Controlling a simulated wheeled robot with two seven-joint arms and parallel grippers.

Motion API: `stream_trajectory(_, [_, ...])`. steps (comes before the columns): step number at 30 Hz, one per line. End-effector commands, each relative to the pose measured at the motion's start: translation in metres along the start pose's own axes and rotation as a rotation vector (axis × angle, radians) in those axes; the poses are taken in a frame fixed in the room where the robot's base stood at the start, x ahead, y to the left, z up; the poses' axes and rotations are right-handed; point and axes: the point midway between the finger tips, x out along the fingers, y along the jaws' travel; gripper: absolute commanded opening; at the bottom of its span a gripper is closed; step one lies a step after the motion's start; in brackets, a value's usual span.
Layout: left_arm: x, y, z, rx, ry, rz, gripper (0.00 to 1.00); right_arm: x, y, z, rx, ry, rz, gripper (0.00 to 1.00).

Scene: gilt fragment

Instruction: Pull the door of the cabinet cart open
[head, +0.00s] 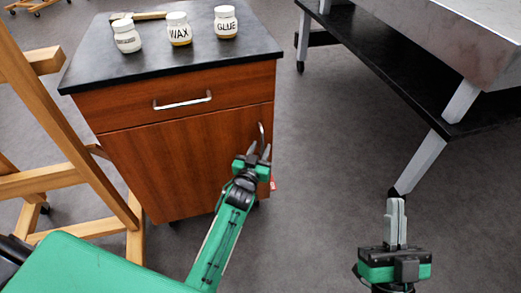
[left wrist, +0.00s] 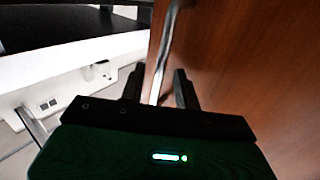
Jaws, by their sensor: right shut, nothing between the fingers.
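The cabinet cart has a black top (head: 180,50), a wooden drawer (head: 130,114) and below it a wooden door (head: 160,165) that looks closed. The door's upright metal handle (head: 262,134) is near its right edge. My left gripper (head: 260,150) is at the handle with its fingers apart. In the left wrist view the handle (left wrist: 167,45) runs between the two fingers of my left gripper (left wrist: 158,85), with gaps seen beside it; contact cannot be told. My right gripper (head: 396,203) is shut and empty, away to the right of the cart.
A white jar (head: 127,38), a WAX jar (head: 178,30), a GLUE jar (head: 226,22) and a brush-like tool (head: 140,15) are on the cart top. A wooden easel (head: 75,120) stands close left. A table with a black shelf (head: 400,60) stands right. Floor between is clear.

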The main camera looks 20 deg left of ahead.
Motion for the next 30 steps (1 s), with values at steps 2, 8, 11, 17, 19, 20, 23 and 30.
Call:
stream_trajectory(2, [0.0049, -0.0001, -0.0003, 0.001, 0.001, 0.000, 0.32, 0.0008, 0.0007, -0.0039, -0.003, 0.025, -0.001, 0.00])
stream_trajectory(8, [0.0076, -0.0002, -0.0004, 0.001, 0.000, 0.000, 0.32, 0.0017, 0.0010, -0.0072, -0.006, 0.042, -0.001, 0.00])
stream_trajectory(11, [0.0074, -0.0002, -0.0004, 0.001, 0.000, 0.000, 0.32, 0.0017, 0.0010, -0.0072, -0.006, 0.042, -0.001, 0.00])
stream_trajectory(17, [0.0073, -0.0002, -0.0004, 0.001, 0.000, 0.000, 0.01, 0.0017, 0.0009, -0.0071, -0.005, 0.041, -0.001, 0.00])
stream_trajectory(19, [0.0073, -0.0002, -0.0004, 0.001, 0.000, 0.000, 0.00, 0.0017, 0.0008, -0.0070, -0.005, 0.040, -0.001, 0.00])
stream_trajectory(20, [0.0073, -0.0002, -0.0004, 0.001, 0.000, 0.000, 0.00, 0.0017, 0.0008, -0.0070, -0.005, 0.040, -0.001, 0.00])
stream_trajectory(23, [0.0072, -0.0002, -0.0004, 0.001, 0.000, 0.000, 0.00, 0.0017, 0.0008, -0.0071, -0.005, 0.040, -0.001, 0.00])
stream_trajectory(30, [0.0049, 0.0022, -0.0012, 0.002, -0.001, 0.012, 0.00, 0.0004, -0.0004, 0.0018, 0.002, -0.018, 0.001, 0.00])
